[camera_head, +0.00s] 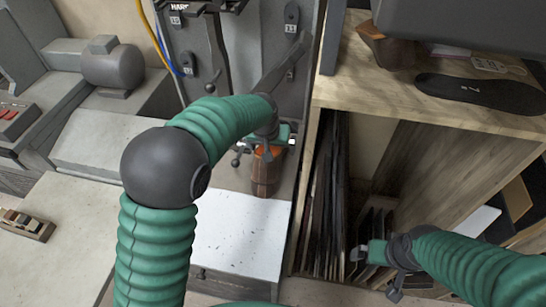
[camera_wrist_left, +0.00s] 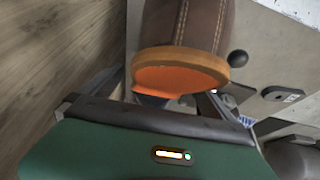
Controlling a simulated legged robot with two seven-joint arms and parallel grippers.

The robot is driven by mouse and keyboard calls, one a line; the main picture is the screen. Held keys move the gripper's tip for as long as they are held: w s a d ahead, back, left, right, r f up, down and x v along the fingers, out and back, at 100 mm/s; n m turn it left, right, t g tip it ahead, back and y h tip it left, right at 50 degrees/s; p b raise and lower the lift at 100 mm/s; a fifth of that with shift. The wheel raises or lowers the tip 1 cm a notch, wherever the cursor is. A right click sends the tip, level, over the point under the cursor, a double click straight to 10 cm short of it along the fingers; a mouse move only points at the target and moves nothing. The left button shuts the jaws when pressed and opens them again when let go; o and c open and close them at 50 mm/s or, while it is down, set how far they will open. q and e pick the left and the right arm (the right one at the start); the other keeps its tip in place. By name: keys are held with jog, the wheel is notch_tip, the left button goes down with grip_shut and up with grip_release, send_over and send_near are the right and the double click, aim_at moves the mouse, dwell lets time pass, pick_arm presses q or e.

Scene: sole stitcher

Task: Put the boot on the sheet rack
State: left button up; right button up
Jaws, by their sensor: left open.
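The boot (camera_head: 264,178) is brown leather with an orange inside. It stands upright on the light surface beside the rack. My left gripper (camera_head: 270,146) is at the boot's top, with its jaws open. In the left wrist view the boot's stitched shaft (camera_wrist_left: 188,25) and orange opening lie just beyond the open fingers; contact cannot be told. The wooden sheet rack (camera_head: 425,110) stands to the right, with dark upright sheets (camera_head: 325,195) in its lower bay. My right gripper (camera_head: 362,253) is in front of that bay, away from the boot; its jaw state is unclear.
On the rack top lie a black sole (camera_head: 480,93) and a brown shoe-like item (camera_head: 385,45); a dark overhanging body covers part of it. A grey machine (camera_head: 245,60) stands behind the boot. The white top (camera_head: 235,235) before the boot is clear.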

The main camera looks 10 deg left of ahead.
pick_arm(q)
jog(key=shift+w+a+f, duration=0.35)
jog(key=shift+f, duration=0.3)
jog(key=shift+s+d+r, duration=0.1)
jog(key=shift+r, duration=0.05)
jog(key=shift+c, duration=0.8)
jog(key=shift+d, duration=0.3)
jog(key=c, duration=0.5)
jog(key=shift+a, duration=0.2)
jog(key=c, duration=0.9)
jog(key=shift+c, duration=1)
jog(key=shift+r, duration=0.1)
